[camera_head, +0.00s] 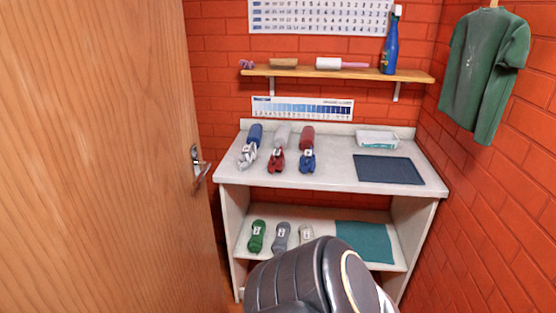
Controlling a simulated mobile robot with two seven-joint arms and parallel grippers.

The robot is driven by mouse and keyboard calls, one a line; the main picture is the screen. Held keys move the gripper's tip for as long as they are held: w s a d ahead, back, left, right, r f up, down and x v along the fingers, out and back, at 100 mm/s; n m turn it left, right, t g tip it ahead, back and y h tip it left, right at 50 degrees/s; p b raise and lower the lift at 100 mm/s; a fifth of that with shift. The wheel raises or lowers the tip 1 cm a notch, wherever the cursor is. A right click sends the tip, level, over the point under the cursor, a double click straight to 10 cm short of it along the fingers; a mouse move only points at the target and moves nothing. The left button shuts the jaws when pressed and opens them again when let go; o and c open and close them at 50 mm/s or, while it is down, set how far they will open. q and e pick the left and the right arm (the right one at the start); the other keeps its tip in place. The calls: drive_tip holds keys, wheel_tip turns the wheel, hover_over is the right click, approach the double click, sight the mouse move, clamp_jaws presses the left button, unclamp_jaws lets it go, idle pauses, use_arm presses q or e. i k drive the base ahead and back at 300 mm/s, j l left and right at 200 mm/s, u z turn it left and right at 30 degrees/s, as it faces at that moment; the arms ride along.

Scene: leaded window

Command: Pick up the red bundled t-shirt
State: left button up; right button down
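On the white counter top stand three pairs of rolled or bundled cloths. The right pair has a red roll (307,136) at the back and a blue bundle (307,162) with a white tag in front. The middle pair has a pale roll (282,137) behind a red bundle (277,162) with a tag. The left pair has a blue roll (255,135) behind a white-grey bundle (247,156). I cannot tell which red item is the t-shirt. Neither gripper shows; only a dark link of my arm fills the bottom middle.
The counter (338,171) also holds a dark blue mat (389,170) and a white tray (377,138). The lower shelf has a green bundle (257,235), a grey one (281,236) and a teal mat (364,241). A wooden door (95,150) stands close at left; a brick wall bounds the right.

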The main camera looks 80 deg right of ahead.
sight(277, 160)
drive_tip(key=z, duration=2.6)
drive_tip(key=i+l+u, duration=0.05)
